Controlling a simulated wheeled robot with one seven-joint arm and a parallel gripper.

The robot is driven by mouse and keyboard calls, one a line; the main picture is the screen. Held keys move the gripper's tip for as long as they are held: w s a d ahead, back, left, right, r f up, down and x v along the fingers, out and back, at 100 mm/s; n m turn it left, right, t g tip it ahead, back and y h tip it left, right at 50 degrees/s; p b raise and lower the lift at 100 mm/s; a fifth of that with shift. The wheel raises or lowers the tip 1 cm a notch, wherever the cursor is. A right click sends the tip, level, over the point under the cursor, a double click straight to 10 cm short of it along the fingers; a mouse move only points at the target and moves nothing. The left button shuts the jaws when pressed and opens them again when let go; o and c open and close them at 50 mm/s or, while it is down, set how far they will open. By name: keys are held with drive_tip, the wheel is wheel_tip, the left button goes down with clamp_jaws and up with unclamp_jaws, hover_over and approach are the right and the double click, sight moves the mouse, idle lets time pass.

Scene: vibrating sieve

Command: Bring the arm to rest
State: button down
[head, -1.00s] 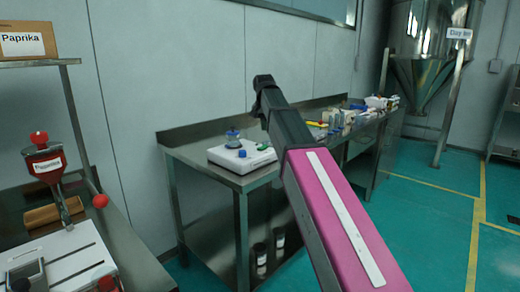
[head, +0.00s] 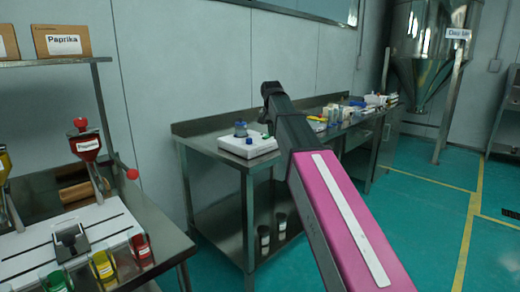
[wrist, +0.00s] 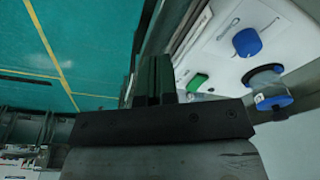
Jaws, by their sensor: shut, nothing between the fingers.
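My arm reaches up from the lower right in the head view, with a pink link and a dark forearm. My gripper (head: 268,90) is at its far end, in front of the grey wall and above the back bench. In the wrist view my gripper (wrist: 153,80) shows two dark fingers lying together, with nothing between them. The fingers stand apart from the bench items in that view.
A steel bench (head: 215,142) holds a white device (head: 248,146) with blue parts, and several small items farther along. At left a bench has a white slotted board (head: 30,240), coloured jars and a red paprika hopper (head: 85,146). Green floor (head: 420,215) is clear at right.

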drive_tip(key=s+d+f, duration=0.2)
drive_tip(key=s+f, duration=0.1)
drive_tip(key=f, duration=0.5)
drive_tip(key=s+d+f+n, duration=0.1)
drive_tip(key=s+d+f, duration=0.15)
drive_tip(key=f, duration=0.55)
drive_tip(key=s+d+f, duration=0.2)
drive_tip(key=d+f, duration=0.1)
drive_tip(key=f, duration=0.5)
drive_tip(key=s+d+f+n, duration=0.1)
drive_tip(key=s+d+f, duration=0.2)
drive_tip(key=s+f, duration=0.5)
drive_tip(key=s+d+f+g, duration=0.1)
drive_tip(key=s+d+f, duration=0.2)
drive_tip(key=s+f, duration=0.6)
wheel_tip(320, 180, down, 3)
drive_tip(key=shift+d+r+n+g, duration=0.15)
drive_tip(key=shift+d+n+g, duration=0.15)
drive_tip(key=shift+n, duration=0.1)
